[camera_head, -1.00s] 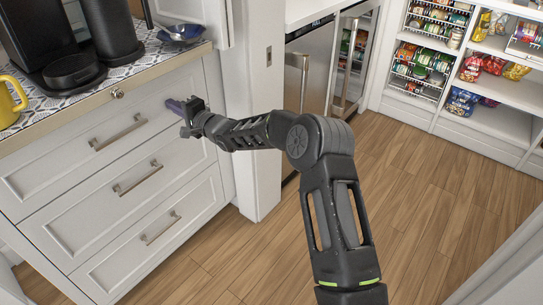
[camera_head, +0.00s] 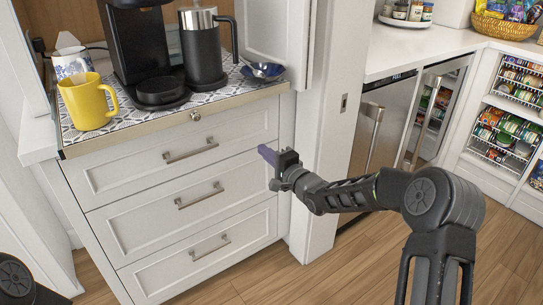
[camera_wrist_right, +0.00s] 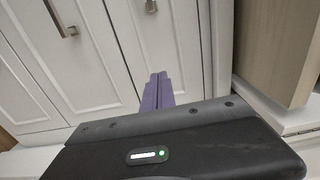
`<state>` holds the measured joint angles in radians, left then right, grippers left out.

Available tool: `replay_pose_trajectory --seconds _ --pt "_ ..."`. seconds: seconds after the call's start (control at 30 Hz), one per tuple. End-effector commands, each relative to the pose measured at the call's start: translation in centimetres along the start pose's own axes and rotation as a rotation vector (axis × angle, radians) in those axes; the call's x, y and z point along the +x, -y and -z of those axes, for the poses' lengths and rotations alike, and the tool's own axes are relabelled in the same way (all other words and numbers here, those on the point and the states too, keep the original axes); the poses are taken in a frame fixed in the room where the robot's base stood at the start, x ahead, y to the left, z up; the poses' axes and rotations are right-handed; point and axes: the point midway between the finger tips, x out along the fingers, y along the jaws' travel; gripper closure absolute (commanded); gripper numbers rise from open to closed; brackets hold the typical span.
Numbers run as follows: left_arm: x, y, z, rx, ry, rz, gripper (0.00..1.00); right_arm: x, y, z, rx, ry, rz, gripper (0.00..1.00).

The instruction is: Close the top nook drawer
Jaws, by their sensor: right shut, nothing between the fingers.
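The top nook drawer (camera_head: 130,169) is a white panel with a metal bar handle (camera_head: 190,152), below the counter edge in the head view. Its front looks level with the two drawer fronts below it, and no gap shows. My right gripper (camera_head: 267,155) is shut and empty, in front of the right end of the top drawer. I cannot tell whether it touches the front. In the right wrist view its purple fingers (camera_wrist_right: 158,90) are together, pointing toward white panels. My left gripper is out of view.
The middle drawer (camera_head: 135,220) and bottom drawer (camera_head: 150,275) look shut. A fridge (camera_head: 385,120) stands right. Wooden floor (camera_head: 345,270) is open.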

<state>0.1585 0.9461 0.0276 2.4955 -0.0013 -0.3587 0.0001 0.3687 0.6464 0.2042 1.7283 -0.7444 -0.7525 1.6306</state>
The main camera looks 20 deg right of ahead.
Motion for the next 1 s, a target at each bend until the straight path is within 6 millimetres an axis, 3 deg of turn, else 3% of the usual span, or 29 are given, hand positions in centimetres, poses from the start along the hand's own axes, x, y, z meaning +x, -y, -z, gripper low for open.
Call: replay_pose_trajectory --seconds 0.1,0.23,0.63,0.8,0.9,0.97,1.0 --pt "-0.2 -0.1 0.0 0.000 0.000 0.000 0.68 -1.7 0.1 0.0 -0.001 0.000 0.000 1.00" --pt "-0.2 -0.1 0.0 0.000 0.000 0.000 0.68 -2.5 0.0 0.0 0.000 0.001 0.000 1.00" --pt "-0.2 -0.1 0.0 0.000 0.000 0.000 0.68 -2.6 0.0 0.0 -0.011 0.001 0.000 1.00" --pt "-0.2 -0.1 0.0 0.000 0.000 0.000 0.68 -2.6 -0.6 0.2 -0.143 -0.006 -0.021 1.00" --pt "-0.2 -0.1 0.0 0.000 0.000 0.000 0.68 -3.2 -2.9 0.2 -0.281 -0.020 -0.092 1.00" --pt "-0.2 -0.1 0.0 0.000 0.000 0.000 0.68 -4.2 -5.9 -0.2 -0.371 -0.018 -0.173 1.00" --pt "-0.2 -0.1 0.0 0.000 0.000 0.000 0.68 -5.2 -8.8 -0.9 -0.431 -0.002 -0.246 1.00"
